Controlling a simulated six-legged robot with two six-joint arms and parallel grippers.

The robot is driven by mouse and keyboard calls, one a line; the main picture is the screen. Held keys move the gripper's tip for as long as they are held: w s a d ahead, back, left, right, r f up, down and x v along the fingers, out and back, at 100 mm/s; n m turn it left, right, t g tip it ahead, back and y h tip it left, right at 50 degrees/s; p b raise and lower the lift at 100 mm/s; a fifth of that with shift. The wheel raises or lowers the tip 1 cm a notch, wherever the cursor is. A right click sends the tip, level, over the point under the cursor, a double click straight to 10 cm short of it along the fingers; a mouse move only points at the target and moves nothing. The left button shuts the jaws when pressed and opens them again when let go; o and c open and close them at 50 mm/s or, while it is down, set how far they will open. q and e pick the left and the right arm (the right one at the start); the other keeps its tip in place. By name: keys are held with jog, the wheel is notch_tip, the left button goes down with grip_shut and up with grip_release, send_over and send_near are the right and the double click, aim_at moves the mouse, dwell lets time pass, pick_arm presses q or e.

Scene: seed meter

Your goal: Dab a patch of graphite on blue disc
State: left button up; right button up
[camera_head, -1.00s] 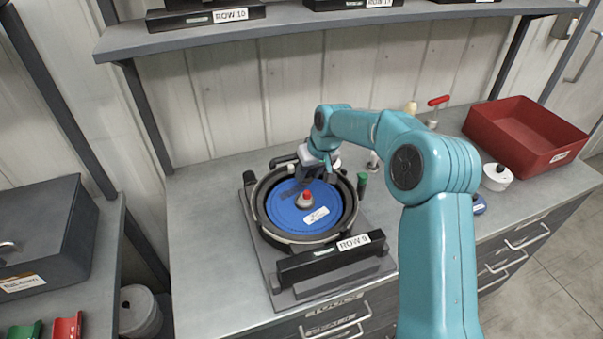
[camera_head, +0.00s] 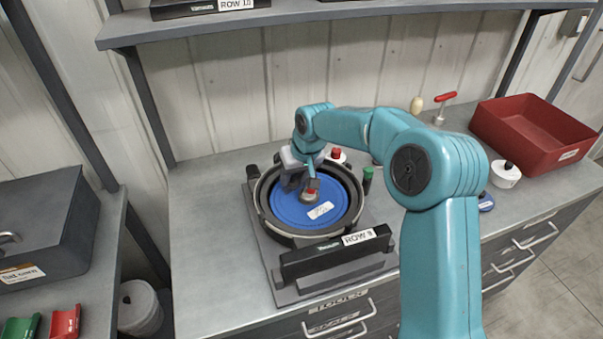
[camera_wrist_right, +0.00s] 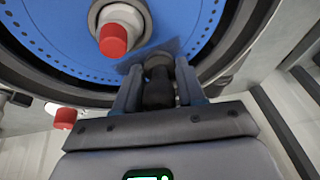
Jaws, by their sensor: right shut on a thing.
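The blue disc (camera_head: 290,213) lies flat in a round black housing, with a white label on its face. It also fills the top of the right wrist view (camera_wrist_right: 60,30). A red-capped grey hub (camera_wrist_right: 113,40) stands at its middle. My right gripper (camera_head: 298,182) is over the disc's back left part. It is shut on a dark, round-bodied dabber (camera_wrist_right: 158,92) with a grey end towards the disc; I cannot tell if it touches. A darker area (camera_wrist_right: 140,58) shows on the disc beside the dabber; shadow or graphite is unclear. My left gripper is out of view.
A red bin (camera_head: 530,130) and a white pot (camera_head: 506,175) are at right.

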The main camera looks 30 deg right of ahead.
jog(key=shift+a+b, duration=0.55)
jog(key=shift+a, duration=1.35)
jog(key=shift+d, duration=0.1)
jog(key=shift+r+p, duration=2.3)
jog(key=shift+r, duration=0.65)
jog(key=shift+r, duration=0.1)
notch_tip(320, 180, up, 3)
jog(key=shift+f+p, duration=0.1)
jog(key=shift+p, duration=1.05)
